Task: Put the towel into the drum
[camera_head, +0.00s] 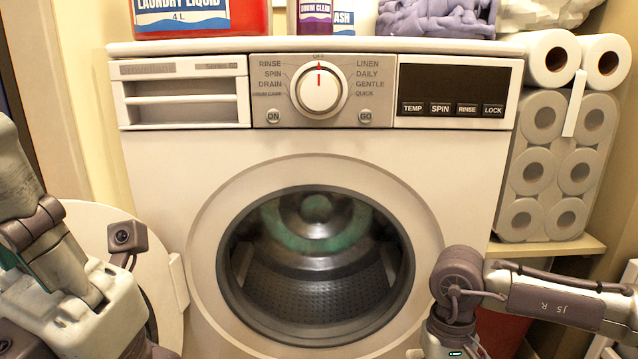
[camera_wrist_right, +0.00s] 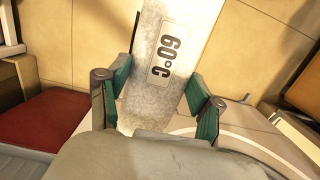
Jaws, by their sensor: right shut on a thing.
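The washer's drum (camera_head: 318,285) stands open in the middle of the head view, with a dark perforated inside and a greenish ring at its back. I see no cloth in it. In the right wrist view, my right gripper (camera_wrist_right: 158,88) is shut on a pale grey speckled piece marked "60°C", the towel (camera_wrist_right: 195,25), with one green-padded finger on each side. The towel's far end runs out of the top of that view. The head view shows only my right arm, right of the drum opening; its gripper is below the frame. My left arm is at the left, its fingers out of view.
The round white washer door (camera_head: 95,225) is swung open to the left, partly behind my left arm. The washer's rim (camera_head: 428,235) surrounds the opening. Paper rolls (camera_head: 560,150) stand on a shelf at the right. Bottles and purple cloth (camera_head: 437,18) sit on top.

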